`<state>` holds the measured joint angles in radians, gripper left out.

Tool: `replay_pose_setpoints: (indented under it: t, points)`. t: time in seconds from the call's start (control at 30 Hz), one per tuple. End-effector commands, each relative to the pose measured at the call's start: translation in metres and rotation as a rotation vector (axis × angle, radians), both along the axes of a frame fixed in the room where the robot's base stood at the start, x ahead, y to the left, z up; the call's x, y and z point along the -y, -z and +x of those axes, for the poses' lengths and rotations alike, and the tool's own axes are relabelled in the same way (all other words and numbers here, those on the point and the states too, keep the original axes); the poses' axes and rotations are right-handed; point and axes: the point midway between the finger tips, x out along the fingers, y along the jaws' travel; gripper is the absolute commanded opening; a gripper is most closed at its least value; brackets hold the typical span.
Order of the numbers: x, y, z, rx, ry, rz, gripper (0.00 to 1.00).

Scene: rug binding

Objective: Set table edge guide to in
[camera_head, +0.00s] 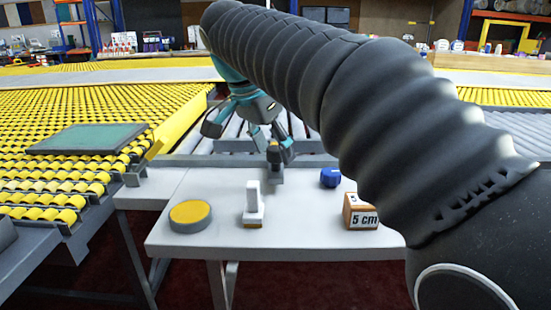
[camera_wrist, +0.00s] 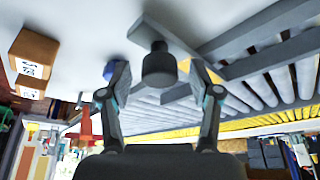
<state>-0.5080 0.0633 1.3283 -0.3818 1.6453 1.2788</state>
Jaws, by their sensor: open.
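The table edge guide shows in the wrist view as a grey bar (camera_wrist: 185,48) with a dark round knob (camera_wrist: 158,66), beside the roller bed. In the head view the knob (camera_head: 280,153) stands near the far edge of the white table (camera_head: 170,245), with a grey part below it. My gripper (camera_head: 266,138) is open at the knob, coming from the back. In the wrist view the two fingers of my gripper (camera_wrist: 160,82) stand either side of the knob, with gaps showing. I cannot tell how deep the knob sits between them. My arm hides part of the table's right side.
On the table are a round yellow-topped disc (camera_head: 190,214), a white upright piece (camera_head: 253,205), a blue knob (camera_head: 330,177) and a box marked 5 cm (camera_head: 361,212). Yellow rollers (camera_head: 60,110) carry a green mat (camera_head: 88,138) at left. Grey rollers lie behind the table.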

Motion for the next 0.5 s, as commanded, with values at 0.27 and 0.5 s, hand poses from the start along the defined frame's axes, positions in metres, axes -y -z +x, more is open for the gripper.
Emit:
replay_pose_setpoints:
  t: [0.27, 0.5]
  points:
    - [0.005, 0.016, 0.004, 0.000, 0.000, 0.000, 0.63]
    - [0.005, 0.017, 0.005, 0.001, 0.000, 0.001, 0.63]
